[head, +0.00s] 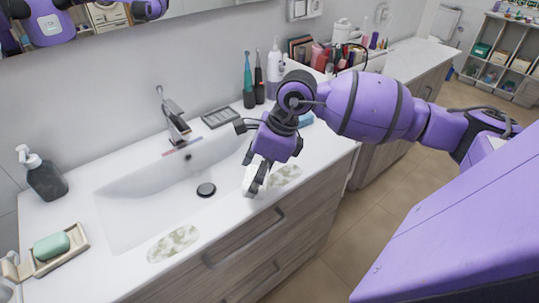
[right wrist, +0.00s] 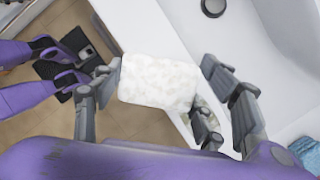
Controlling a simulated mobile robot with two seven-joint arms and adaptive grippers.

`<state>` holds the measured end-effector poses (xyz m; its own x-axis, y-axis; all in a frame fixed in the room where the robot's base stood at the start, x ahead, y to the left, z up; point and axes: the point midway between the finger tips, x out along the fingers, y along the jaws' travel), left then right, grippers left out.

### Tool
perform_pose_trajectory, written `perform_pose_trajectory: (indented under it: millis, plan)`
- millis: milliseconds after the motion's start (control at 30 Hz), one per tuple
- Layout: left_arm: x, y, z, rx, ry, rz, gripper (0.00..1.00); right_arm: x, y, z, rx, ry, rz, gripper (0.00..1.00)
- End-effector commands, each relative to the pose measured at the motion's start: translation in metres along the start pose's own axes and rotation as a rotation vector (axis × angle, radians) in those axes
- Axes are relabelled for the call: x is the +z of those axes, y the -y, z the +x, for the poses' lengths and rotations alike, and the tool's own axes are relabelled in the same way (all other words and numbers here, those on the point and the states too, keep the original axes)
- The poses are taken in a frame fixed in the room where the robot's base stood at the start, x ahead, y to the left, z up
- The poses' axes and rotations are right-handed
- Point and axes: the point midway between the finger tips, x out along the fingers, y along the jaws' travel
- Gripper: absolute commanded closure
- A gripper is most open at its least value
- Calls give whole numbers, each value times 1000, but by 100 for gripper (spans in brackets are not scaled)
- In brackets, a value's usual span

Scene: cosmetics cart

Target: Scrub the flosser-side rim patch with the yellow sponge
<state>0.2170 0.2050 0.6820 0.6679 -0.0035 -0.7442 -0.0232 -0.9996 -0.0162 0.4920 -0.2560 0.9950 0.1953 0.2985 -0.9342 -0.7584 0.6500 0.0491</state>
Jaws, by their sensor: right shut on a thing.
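My right gripper (head: 257,180) is over the right front part of the sink rim, pointing down, shut on a pale, whitish block (right wrist: 157,80), which I take to be the sponge though it looks white rather than yellow. In the head view the block (head: 251,179) is partly hidden by the fingers. A mottled grey-green patch (head: 287,176) lies on the rim just right of the gripper, on the side of the flosser-like white bottle (head: 274,67). Whether the block touches the patch, I cannot tell. A second such patch (head: 173,243) lies on the front left rim. My left gripper is not in view.
The white basin (head: 150,205) with its drain lies left of the gripper, a faucet (head: 173,115) behind it. Toothbrushes (head: 248,85) and a grey tray (head: 220,117) stand at the back. A soap dispenser (head: 42,175) and soap dish (head: 60,255) are at left. A blue item (head: 305,119) lies behind the wrist.

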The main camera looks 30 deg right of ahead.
Motion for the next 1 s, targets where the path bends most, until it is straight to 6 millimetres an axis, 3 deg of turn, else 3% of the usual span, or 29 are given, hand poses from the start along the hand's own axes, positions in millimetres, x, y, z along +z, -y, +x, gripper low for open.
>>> perform_pose_trajectory:
  millis: [200,400,633,1000]
  plan:
    - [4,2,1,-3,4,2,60,-12,34,-16,-188,0,437,55]
    - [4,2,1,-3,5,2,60,-19,52,-28,-281,-5,672,55]
    - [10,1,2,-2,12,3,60,-25,56,-21,-298,-12,728,55]
    - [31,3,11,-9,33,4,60,-41,57,21,-296,-15,726,55]
